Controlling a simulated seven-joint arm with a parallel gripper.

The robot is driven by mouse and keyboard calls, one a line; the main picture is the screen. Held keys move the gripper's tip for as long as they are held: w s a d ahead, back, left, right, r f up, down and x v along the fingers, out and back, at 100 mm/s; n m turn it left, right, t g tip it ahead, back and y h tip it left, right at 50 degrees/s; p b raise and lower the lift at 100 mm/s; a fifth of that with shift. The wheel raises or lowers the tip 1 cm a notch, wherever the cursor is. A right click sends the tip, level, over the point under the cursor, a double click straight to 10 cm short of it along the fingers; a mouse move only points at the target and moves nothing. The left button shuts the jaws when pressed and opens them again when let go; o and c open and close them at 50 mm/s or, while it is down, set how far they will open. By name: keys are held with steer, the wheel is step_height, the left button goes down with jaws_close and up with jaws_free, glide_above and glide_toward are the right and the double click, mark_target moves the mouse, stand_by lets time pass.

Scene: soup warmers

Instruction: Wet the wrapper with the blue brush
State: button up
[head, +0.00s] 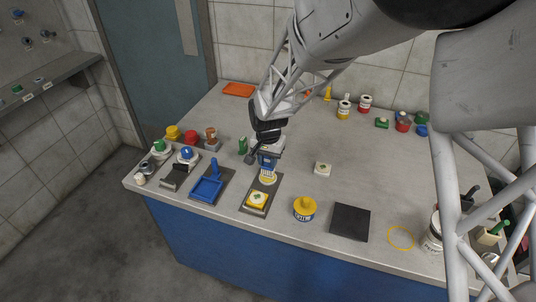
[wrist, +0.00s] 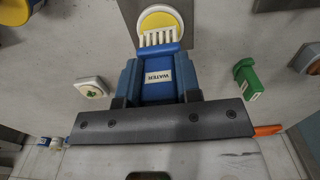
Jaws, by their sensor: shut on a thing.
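My gripper (head: 268,150) is shut on the blue brush (wrist: 160,88), which carries a WATER label in the wrist view. The brush's pale bristles point away from the gripper, over a round yellow disc with a white rim (wrist: 161,22), which looks like the wrapper. In the head view the disc (head: 268,178) lies at the far end of a dark board (head: 262,208). The bristles overlap the disc in the wrist view; I cannot tell whether they touch it.
A blue tray (head: 207,189) stands left of the board. A yellow-lidded tin (head: 304,208) and a black square plate (head: 350,222) are to the right. A white block (head: 322,169) is nearby; in the wrist view a green item (wrist: 246,78) lies right of the gripper.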

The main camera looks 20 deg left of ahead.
steer(key=shift+f, duration=0.55)
steer(key=shift+f, duration=0.7)
stand_by(2.5)
steer(key=shift+r, duration=0.15)
steer(key=shift+r, duration=3.5)
steer(key=w+d+r, duration=0.3)
steer(key=w+d, duration=0.6)
steer(key=w+d+r, duration=0.4)
steer(key=w+d, duration=0.5)
steer(key=w+d+r, duration=0.2)
steer(key=w+d, duration=0.1)
steer(key=d, duration=0.4)
steer(key=w+d+r, duration=0.2)
steer(key=w+d, duration=0.2)
steer(key=d, duration=0.4)
steer(key=w+d+r, duration=0.2)
steer(key=w+d, duration=0.1)
steer(key=d, duration=0.5)
steer(key=shift+w+r, duration=0.3)
steer(key=shift+w, duration=0.1)
